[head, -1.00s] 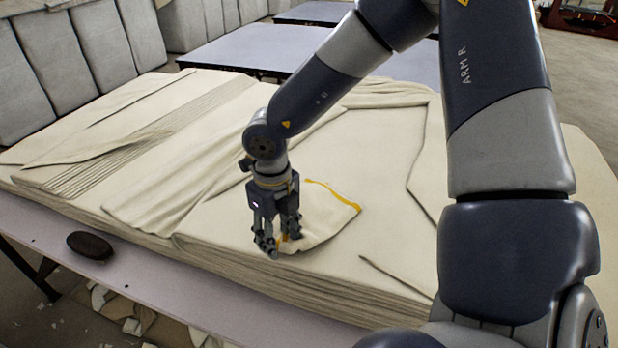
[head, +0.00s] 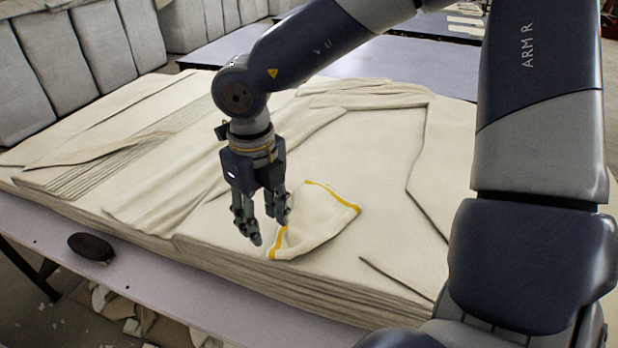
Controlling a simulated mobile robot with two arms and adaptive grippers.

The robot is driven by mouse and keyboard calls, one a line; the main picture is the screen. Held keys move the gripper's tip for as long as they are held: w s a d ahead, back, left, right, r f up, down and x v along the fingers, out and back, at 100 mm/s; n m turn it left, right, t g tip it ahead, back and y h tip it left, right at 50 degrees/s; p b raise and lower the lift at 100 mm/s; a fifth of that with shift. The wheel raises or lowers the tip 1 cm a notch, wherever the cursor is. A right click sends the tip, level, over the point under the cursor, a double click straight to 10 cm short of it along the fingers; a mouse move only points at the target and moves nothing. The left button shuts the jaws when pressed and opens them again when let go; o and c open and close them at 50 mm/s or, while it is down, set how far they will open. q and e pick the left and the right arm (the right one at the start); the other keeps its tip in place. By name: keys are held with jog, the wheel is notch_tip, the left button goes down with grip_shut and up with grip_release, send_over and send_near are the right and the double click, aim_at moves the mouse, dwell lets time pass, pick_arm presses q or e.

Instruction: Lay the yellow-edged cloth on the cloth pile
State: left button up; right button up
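The yellow-edged cloth (head: 318,222) lies on top of the cloth pile (head: 375,150), near the pile's front edge. It is bunched, with its yellow edge showing at the back and at the front left. My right gripper (head: 267,232) is above and just left of the cloth, pointing down. Its fingers are spread apart with nothing visible between them. One finger overlaps the cloth's left edge in the picture; whether it touches I cannot tell. My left gripper is not in view.
The pile of large cream cloths covers most of the table (head: 170,275). A dark oval object (head: 91,246) lies on the table's bare front strip at the left. Grey upright padded panels (head: 85,50) stand behind at the left. Another table (head: 225,48) stands behind the pile.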

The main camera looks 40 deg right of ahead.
aim_at(301, 212)
jog(key=shift+w+d+f, duration=0.15)
jog(key=shift+w+d, duration=0.1)
jog(key=shift+d, duration=0.2)
jog(key=c, duration=0.6)
jog(key=w+d+f, duration=0.1)
jog(key=w+d, duration=0.1)
jog(key=d, duration=0.2)
jog(key=w+d+f, duration=0.1)
jog(key=w+d, duration=0.1)
jog(key=d, duration=0.2)
jog(key=w+d+f, duration=0.1)
jog(key=w+d, duration=0.1)
jog(key=d, duration=0.3)
jog(key=shift+w+d+f, duration=0.1)
jog(key=shift+w, duration=0.05)
grip_shut()
jog(key=shift+d+f, duration=0.25)
jog(key=shift+f, duration=0.7)
jog(key=shift+w+f, duration=0.15)
jog(key=shift+f, duration=0.3)
notch_tip(301, 212, down, 4)
jog(key=b, duration=0.5)
jog(key=shift+f, duration=0.25)
jog(key=shift+r, duration=0.1)
